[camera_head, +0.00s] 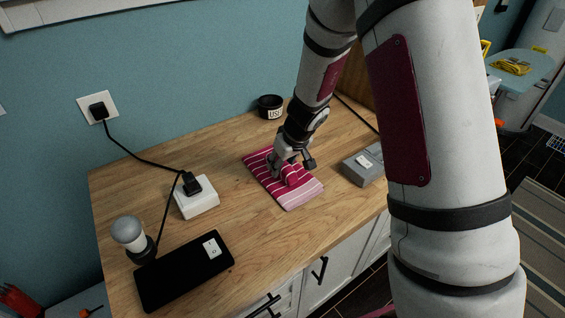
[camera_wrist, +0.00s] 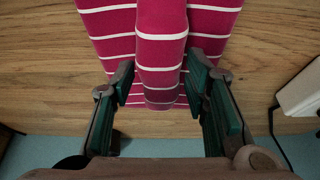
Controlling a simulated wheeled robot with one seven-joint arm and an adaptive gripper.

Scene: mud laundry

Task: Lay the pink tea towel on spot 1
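The pink tea towel (camera_head: 298,194), deep pink with white stripes, lies folded on the wooden counter with a raised fold in its middle. It fills the upper middle of the wrist view (camera_wrist: 110,45). My gripper (camera_head: 288,168) points down over the towel's middle. The towel still rests on the counter. I cannot make out any mark labelled spot 1.
On the wooden counter (camera_head: 150,190) stand a black jar (camera_head: 270,106) behind the towel, a grey box (camera_head: 361,166) right of it, and a white box (camera_head: 196,199) with a plug and cable. A lamp (camera_head: 130,236) and black slab (camera_head: 184,272) lie front left. Bare wood surrounds the towel.

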